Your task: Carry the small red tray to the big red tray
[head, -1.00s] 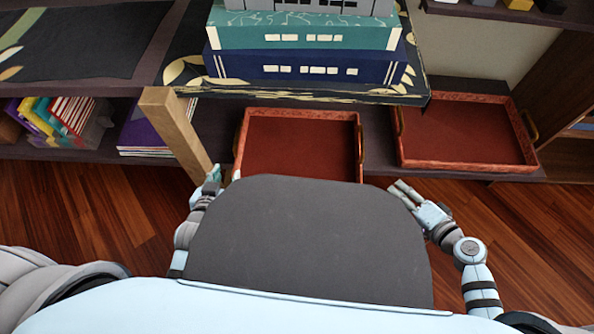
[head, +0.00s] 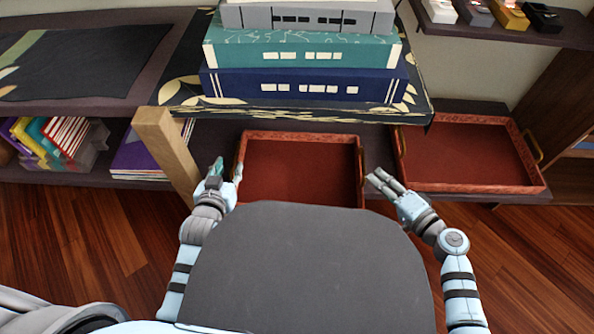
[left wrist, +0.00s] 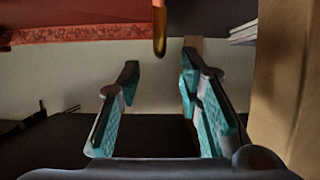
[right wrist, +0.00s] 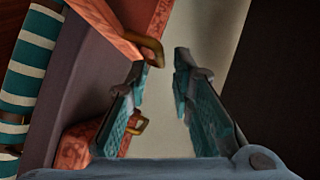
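The small red tray (head: 300,180) rests on the lower shelf in the middle of the head view, with a brass handle at each side. The big red tray (head: 465,165) stands to its right on the same shelf. My left gripper (head: 228,172) is open and empty beside the small tray's left side; in the left wrist view a handle (left wrist: 160,28) hangs ahead of the open fingers (left wrist: 155,90). My right gripper (head: 376,180) is open near the small tray's right side; in the right wrist view a handle (right wrist: 146,48) lies just ahead of its fingertips (right wrist: 158,75), apparently ungripped.
A wooden post (head: 165,150) stands close to my left gripper. Big books (head: 305,85) are stacked on the shelf above the small tray. Colourful books (head: 60,140) fill the lower shelf at left. Small items (head: 475,12) sit on a shelf at upper right.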

